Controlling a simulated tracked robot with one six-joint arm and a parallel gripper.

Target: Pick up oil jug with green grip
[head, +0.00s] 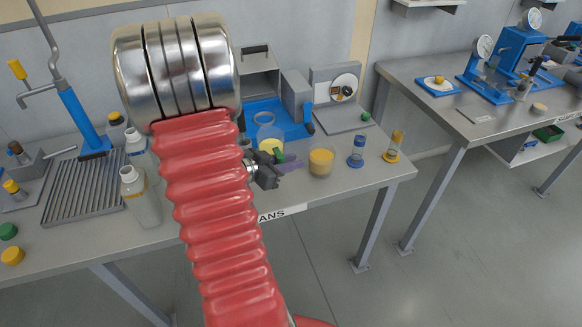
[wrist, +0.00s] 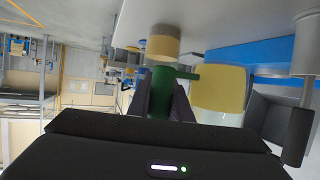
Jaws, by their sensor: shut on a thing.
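The oil jug (head: 268,136) is a clear vessel with yellow oil, near the front middle of the left bench in the head view. My red arm stands just left of it. My gripper (head: 280,162) is at the jug's near side, its jaws around the green grip (head: 278,154). In the wrist view, which looks upside down, the green grip (wrist: 162,90) lies between the two fingers of my gripper (wrist: 161,104), and the jug (wrist: 218,92) is beside them on the right. I cannot tell whether the jug's base touches the bench.
Grey bottles (head: 140,195) stand left of my arm. A blue tray (head: 285,117) and a grey tester (head: 335,95) are behind.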

